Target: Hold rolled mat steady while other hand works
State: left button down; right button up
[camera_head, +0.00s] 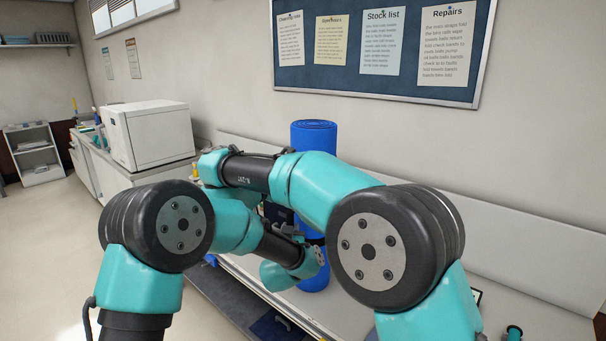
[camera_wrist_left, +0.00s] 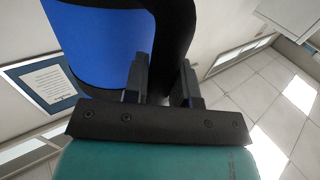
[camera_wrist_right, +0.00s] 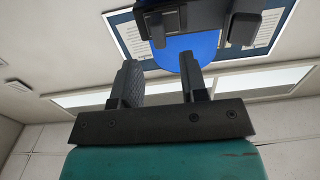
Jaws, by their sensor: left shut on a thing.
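A blue rolled mat (camera_head: 313,136) stands upright on the bench behind my arms in the head view. My arms hide much of its middle. It fills the upper left of the left wrist view (camera_wrist_left: 100,45), with a broad black band along its edge. My left gripper (camera_wrist_left: 160,80) is shut on the mat, with black material between its fingers. My right gripper (camera_wrist_right: 162,78) is open, with nothing between its fingers. The mat (camera_wrist_right: 190,52) shows beyond it in the right wrist view, partly hidden by dark gripper-like parts. Both grippers are hard to make out in the head view.
A white box-shaped appliance (camera_head: 150,133) stands on the counter at left. A pinboard (camera_head: 345,78) with several notices hangs on the wall behind. The bench top (camera_head: 540,320) is mostly clear at lower right. A small teal-and-black item (camera_head: 514,332) lies near the bottom edge.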

notch_tip(320, 180, up, 10)
dwell(0.7)
dwell(0.4)
pick_arm(q)
jog(key=c, duration=0.8)
grip_release()
jog(key=shift+c, duration=0.2)
jog(key=s, duration=1.2)
jog(key=shift+a, duration=0.45)
